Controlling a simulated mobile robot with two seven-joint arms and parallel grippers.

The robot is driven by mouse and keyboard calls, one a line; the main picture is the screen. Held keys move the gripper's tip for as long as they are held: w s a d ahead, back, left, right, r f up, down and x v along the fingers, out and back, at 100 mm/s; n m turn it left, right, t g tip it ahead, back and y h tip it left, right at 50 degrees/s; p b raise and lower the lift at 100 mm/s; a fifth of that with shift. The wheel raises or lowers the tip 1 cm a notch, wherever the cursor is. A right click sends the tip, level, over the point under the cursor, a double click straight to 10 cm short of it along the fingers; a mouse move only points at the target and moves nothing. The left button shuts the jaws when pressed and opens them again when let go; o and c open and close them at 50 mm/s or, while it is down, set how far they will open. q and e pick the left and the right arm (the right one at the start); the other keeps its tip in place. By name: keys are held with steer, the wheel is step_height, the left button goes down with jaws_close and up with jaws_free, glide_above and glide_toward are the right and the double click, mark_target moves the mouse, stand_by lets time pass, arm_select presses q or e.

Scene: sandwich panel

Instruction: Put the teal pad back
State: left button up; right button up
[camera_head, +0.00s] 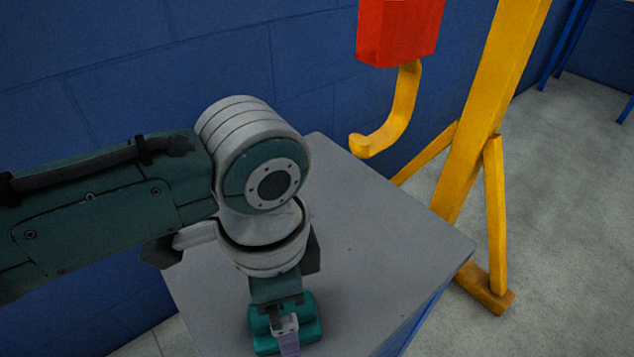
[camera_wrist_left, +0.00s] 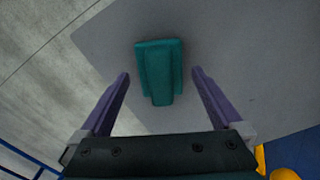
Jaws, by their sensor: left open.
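The teal pad (camera_wrist_left: 159,70) lies on a grey table top (camera_head: 370,240). It is a flat block with a raised middle bar. In the left wrist view it sits between and beyond the two purple fingers of my left gripper (camera_wrist_left: 160,76). The fingers are spread wide, with a gap on each side of the pad, and hold nothing. In the head view my left gripper (camera_head: 287,342) points down over the pad (camera_head: 310,328) and hides part of it. I cannot tell the exact height of the fingertips above the table. My right gripper is not in view.
A yellow hook (camera_head: 392,115) hangs from a red block (camera_head: 398,30) above the table's far side. A yellow frame post (camera_head: 490,110) stands to the right. A blue wall (camera_head: 110,70) runs behind. The table top right of the pad is clear.

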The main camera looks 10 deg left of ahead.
arm_select(q)
step_height(320, 180, up, 11)
steer(key=p, duration=0.4)
steer(key=s+d+n+t+h, duration=0.1)
steer(key=s+n+t+h, duration=0.15)
steer(key=s+n, duration=0.35)
steer(key=s+a+r+n+t+y, duration=0.1)
steer(key=s+a+n, duration=0.3)
steer(key=a, duration=0.6)
steer(key=shift+s+a+r+y, duration=0.15)
steer(key=shift+s+r+y, duration=0.5)
steer(key=shift+s, duration=0.45)
steer(key=shift+r, duration=0.15)
step_height(320, 180, up, 63)
steer(key=p, duration=6.3)
